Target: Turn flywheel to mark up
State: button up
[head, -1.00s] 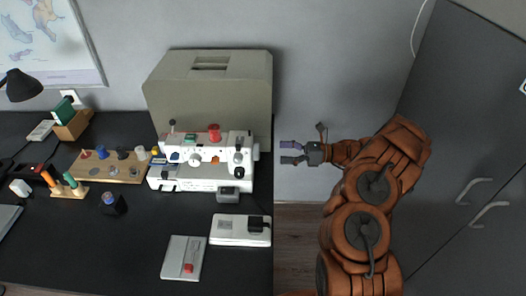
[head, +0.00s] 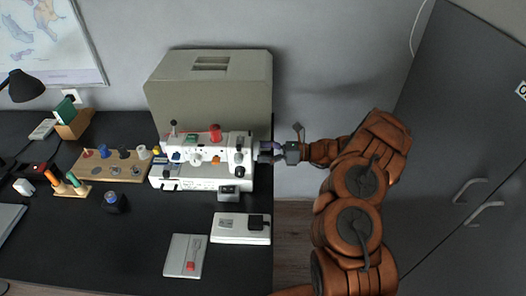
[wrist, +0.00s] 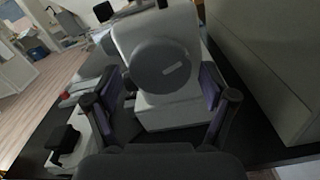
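The flywheel is a dark round disc (wrist: 158,75) on the end of the white sewing machine (head: 205,184). In the wrist view a short pale mark (wrist: 176,67) lies on its face, right of centre and nearly horizontal in the picture. My gripper (head: 266,152) is at the right end of the machine in the head view. In the wrist view its two purple-padded fingers (wrist: 160,92) are open, one to each side of the disc. Visible gaps separate them from its rim. The head view mostly hides the flywheel behind the fingers.
A large beige case (head: 208,95) stands behind the machine. A spool board (head: 112,170) is left. Dark cabinet doors (head: 460,150) stand right of my arm.

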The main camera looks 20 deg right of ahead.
jog(key=c, duration=0.9)
jog(key=shift+f+b, duration=0.15)
jog(key=shift+b, duration=0.4)
jog(key=shift+f+n+b, duration=0.15)
jog(key=shift+n+b, duration=0.55)
jog(key=shift+b, duration=0.2)
jog(key=n+b, duration=0.5)
jog(key=b, duration=0.3)
jog(key=shift+f, duration=0.15)
jog(key=n+b, duration=0.5)
jog(key=b, duration=0.2)
jog(key=shift+b, duration=0.35)
jog(key=n+b, duration=0.2)
jog(key=shift+w+r+b, duration=0.1)
jog(key=shift+r+b, duration=0.2)
jog(key=shift+b, duration=0.1)
jog(key=shift+r+n, duration=0.1)
jog(key=shift+n, duration=0.2)
